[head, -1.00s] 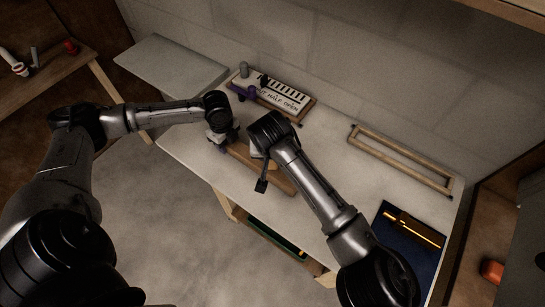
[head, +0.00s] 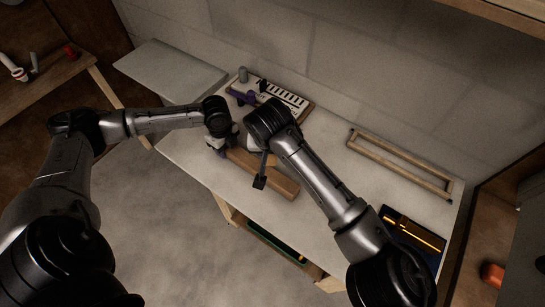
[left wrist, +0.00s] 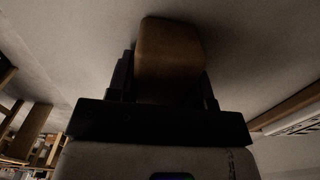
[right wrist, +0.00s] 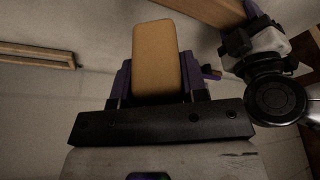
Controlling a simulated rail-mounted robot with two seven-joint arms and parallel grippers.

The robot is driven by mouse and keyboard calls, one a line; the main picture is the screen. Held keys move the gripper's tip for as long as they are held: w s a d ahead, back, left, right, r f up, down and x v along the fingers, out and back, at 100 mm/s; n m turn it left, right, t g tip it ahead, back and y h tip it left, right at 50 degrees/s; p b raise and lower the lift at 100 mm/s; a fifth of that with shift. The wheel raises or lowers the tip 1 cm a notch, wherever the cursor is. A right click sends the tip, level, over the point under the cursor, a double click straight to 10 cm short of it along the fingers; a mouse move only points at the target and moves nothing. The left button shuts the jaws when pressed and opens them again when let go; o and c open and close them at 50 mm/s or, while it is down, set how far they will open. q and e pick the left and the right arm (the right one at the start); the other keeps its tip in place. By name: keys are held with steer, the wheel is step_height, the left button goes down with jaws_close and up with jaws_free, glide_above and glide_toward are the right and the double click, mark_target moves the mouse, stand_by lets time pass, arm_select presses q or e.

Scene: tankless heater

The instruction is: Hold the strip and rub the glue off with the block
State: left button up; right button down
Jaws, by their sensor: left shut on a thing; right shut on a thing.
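The strip (head: 268,177) is a long brown wooden bar at the table's near edge, running down to the right. My left gripper (head: 220,147) is shut on its left end. In the left wrist view the strip's brown end (left wrist: 170,50) sits between the fingers. My right gripper (head: 258,148) is above the strip's middle, mostly hidden by its own wrist in the head view. It is shut on the tan block (right wrist: 155,58), clear in the right wrist view, where the strip (right wrist: 212,10) passes beyond it. I cannot tell whether block and strip touch. No glue can be made out.
A board with slotted markings and a purple part (head: 290,98) lies at the back, near the wall. A wooden frame (head: 400,164) lies at the back right. A blue mat with a dark, gold-edged item (head: 413,230) is at the right. The table between is bare.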

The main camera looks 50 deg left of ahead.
arm_select(q)
steer(key=o, duration=1.1)
step_height(320, 180, up, 12)
stand_by(0.6)
